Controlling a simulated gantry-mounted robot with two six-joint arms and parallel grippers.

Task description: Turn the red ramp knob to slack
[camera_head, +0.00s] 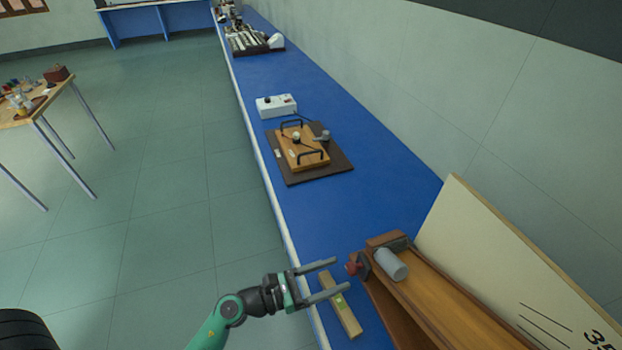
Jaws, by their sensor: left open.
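The red ramp knob (353,266) sits on the left end of the wooden ramp (450,300), at the lower right of the head view. A grey cylinder (391,265) lies at the top of the ramp, close to the knob. My left gripper (341,274) is open, with its two fingers pointing right toward the knob. The fingertips are just left of the knob, and I cannot tell whether they touch it. The knob's setting is too small to read. My right gripper is not in view.
A wooden bar with a green spot, like a level (349,318), lies on the blue bench (300,215) below my gripper. A cream board (510,270) leans behind the ramp. A wooden device on a dark mat (332,171) and a white box (276,106) stand farther back.

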